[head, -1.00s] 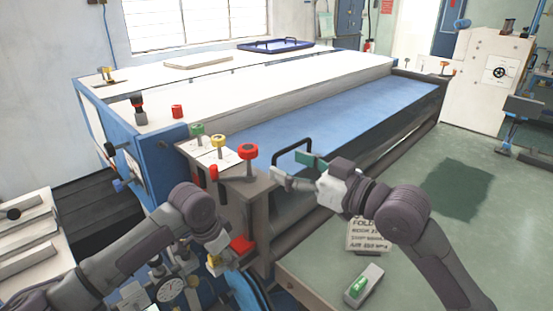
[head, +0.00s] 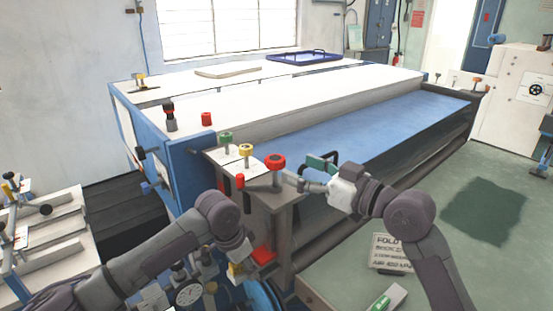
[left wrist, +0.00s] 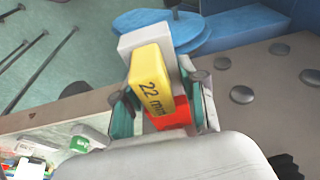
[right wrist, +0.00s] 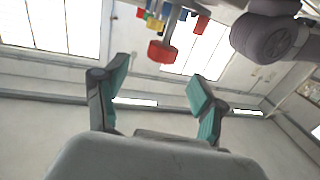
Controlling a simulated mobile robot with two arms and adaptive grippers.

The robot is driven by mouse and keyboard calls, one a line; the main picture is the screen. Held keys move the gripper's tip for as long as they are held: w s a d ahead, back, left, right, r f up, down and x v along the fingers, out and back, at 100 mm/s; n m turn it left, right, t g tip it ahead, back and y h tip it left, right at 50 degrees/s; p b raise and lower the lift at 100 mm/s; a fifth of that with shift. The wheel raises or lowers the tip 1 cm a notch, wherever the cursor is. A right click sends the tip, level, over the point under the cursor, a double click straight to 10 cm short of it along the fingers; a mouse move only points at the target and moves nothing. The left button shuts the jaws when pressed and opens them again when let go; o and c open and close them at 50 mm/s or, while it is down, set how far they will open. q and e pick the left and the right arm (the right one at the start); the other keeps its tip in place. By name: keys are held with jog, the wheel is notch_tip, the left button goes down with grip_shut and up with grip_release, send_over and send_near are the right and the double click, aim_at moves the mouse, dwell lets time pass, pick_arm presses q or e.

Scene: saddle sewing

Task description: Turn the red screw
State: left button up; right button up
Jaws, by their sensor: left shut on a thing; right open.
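The red screw (head: 275,162) is a round red knob on a thin metal stem, upright at the near corner of the machine's end plate. My right gripper (head: 303,182) is open just right of it. In the right wrist view the red knob (right wrist: 162,52) lies beyond the open fingers (right wrist: 158,82), not between them. My left gripper (head: 238,262) is low at the machine's front. In the left wrist view its fingers (left wrist: 163,97) are shut on a yellow block (left wrist: 152,88) marked 22 mm, with a red part (left wrist: 172,117) just below it.
A yellow knob (head: 246,150) and a green knob (head: 226,138) stand beside the red screw. The long blue bed (head: 370,130) runs to the right. A sign (head: 390,250) and a dial gauge (head: 188,292) are low in front. Open floor lies right.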

aim_at(283, 162)
jog(key=x, duration=0.7)
jog(key=shift+w+a, duration=0.1)
jog(key=shift+a, duration=0.1)
jog(key=c, duration=1.2)
jog(key=shift+o, duration=0.2)
